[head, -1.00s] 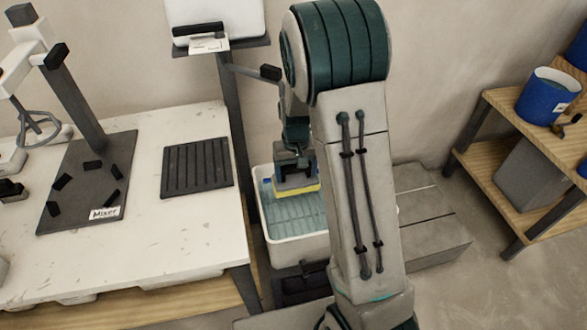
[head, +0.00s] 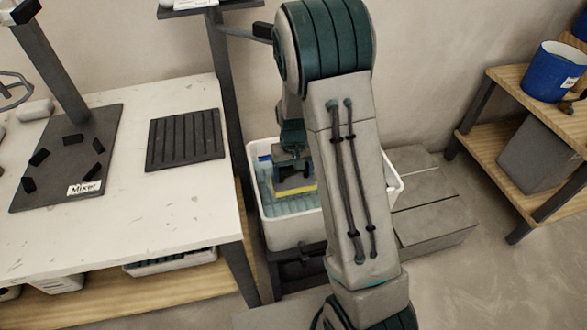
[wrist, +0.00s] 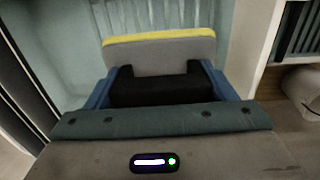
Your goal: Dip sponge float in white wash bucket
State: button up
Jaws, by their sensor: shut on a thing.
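The white wash bucket (head: 299,230) stands on a dark stand to the right of the worktable, with bluish water and a ribbed insert inside. My gripper (head: 293,170) is over the bucket's opening, shut on the sponge float (head: 296,190). The float has a grey body and a yellow sponge layer facing down. In the wrist view the float (wrist: 160,52) shows beyond the dark gripper fingers (wrist: 155,85), with the bucket's ribbed inside behind it. The float is at or just above the water; I cannot tell whether the sponge touches it. My arm hides the bucket's right part.
The worktable (head: 120,225) at left holds the mixer stand base (head: 70,160) and a black ribbed mat (head: 185,140). A wooden shelf at right holds a blue bucket (head: 550,72).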

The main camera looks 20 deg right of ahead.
jog(key=shift+f+b, duration=2.65)
jog(key=shift+f, duration=1.45)
notch_tip(320, 180, up, 20)
jog(key=p, duration=1.4)
jog(key=shift+f, duration=0.2)
